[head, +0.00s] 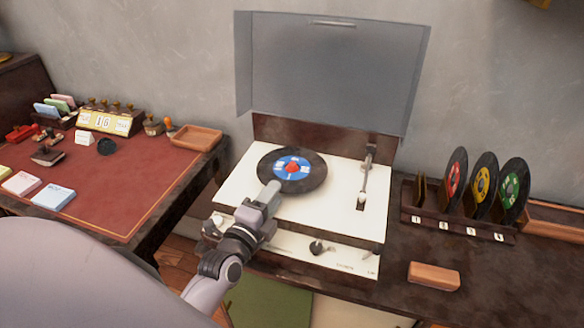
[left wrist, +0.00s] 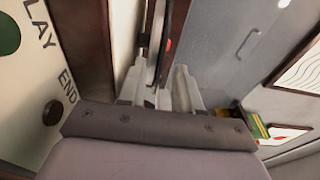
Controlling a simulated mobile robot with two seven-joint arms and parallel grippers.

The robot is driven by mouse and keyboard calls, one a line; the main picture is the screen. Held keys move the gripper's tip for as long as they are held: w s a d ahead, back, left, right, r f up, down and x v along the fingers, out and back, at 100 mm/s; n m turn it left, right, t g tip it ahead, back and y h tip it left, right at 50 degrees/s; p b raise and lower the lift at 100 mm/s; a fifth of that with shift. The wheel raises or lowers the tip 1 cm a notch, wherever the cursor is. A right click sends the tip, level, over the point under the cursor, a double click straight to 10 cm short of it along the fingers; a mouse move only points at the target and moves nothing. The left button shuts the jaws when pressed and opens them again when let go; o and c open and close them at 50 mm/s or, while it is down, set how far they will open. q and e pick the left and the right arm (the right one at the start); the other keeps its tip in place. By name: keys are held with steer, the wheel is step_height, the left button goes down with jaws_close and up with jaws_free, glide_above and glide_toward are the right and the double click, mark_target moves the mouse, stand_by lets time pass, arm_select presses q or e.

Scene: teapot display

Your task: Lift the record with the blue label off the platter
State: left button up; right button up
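The record with the blue label (head: 308,180) lies on the platter of a white record player (head: 340,212). Its label is blue and white with a red centre. It hides the platter beneath. My left gripper (head: 272,188) is at the near left edge of the record. In the left wrist view the record shows nearly edge-on as a thin dark strip (left wrist: 153,45) between the two fingers of the left gripper (left wrist: 160,88). A gap shows between the fingers, so it looks open; contact with the rim is unclear. My right gripper is not in view.
The raised lid (head: 330,75) stands behind the player. The tonearm (head: 366,180) is right of the record. A rack (head: 455,226) holds records with red, yellow and green labels. A brown block (head: 434,277) lies on the cabinet. A red-topped desk (head: 120,180) with stamps stands left.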

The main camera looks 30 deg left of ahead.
arm_select(q)
jaws_close()
steer(key=shift+r, duration=0.1)
